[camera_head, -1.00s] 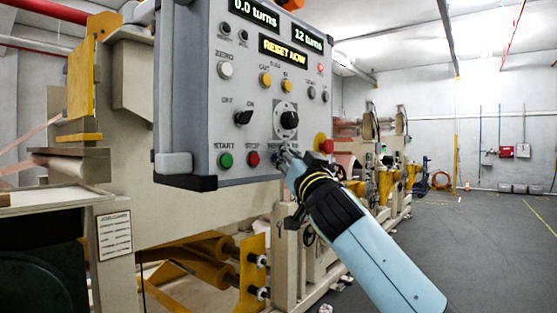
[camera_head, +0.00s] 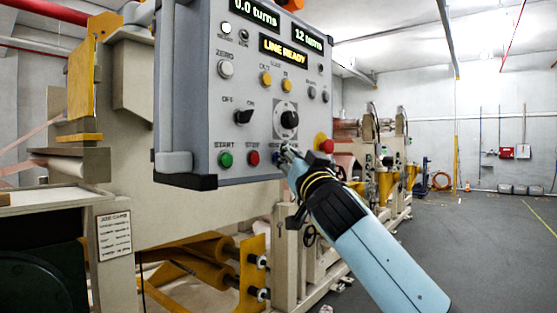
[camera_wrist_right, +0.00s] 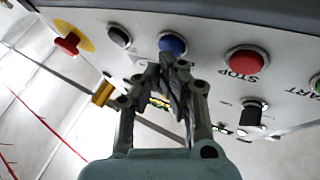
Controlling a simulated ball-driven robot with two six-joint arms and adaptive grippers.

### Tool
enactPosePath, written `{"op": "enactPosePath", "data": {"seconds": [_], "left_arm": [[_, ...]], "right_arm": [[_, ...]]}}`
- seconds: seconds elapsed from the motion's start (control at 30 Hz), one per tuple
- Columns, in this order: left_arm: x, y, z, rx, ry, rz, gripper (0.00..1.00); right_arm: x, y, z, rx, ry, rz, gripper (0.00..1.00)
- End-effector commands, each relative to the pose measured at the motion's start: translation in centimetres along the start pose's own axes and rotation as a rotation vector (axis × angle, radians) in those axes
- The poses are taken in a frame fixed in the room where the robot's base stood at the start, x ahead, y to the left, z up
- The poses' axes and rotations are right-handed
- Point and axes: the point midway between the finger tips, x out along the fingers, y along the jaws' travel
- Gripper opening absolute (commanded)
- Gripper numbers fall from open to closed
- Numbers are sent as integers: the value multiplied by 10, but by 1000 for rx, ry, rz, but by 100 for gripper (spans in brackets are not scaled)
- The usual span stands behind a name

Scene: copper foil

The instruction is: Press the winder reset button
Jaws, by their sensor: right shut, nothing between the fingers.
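The grey control panel (camera_head: 205,110) has a blue button on its lower row, to the right of the red STOP button (camera_head: 253,158) and green START button (camera_head: 225,160). In the head view my right gripper (camera_head: 287,153) covers most of the blue button. In the right wrist view the blue button (camera_wrist_right: 172,44) shows just beyond the tips of my right gripper (camera_wrist_right: 168,62). The fingers are shut and empty; I cannot tell whether they touch the button. The middle display (camera_head: 283,50) reads LINE READY. My left gripper is out of view.
A red mushroom button (camera_head: 324,144) on a yellow base sits close to the right of my gripper. A black knob (camera_head: 289,120) is just above it. Yellow rollers (camera_head: 200,262) are below the panel. The floor (camera_head: 480,250) at right is clear.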

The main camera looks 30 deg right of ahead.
Motion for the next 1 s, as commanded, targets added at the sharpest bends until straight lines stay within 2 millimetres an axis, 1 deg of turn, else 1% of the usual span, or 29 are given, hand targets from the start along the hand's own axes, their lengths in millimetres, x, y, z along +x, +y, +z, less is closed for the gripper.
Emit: {"op": "enactPosePath", "data": {"seconds": [0.13,0.53,1.0], "left_arm": [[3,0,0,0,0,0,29],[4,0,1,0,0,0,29],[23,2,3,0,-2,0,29]], "right_arm": [[-7,4,-3,-3,1,-2,0],[-10,5,-5,-2,1,-1,0],[-45,24,-22,-4,0,-1,0]]}}
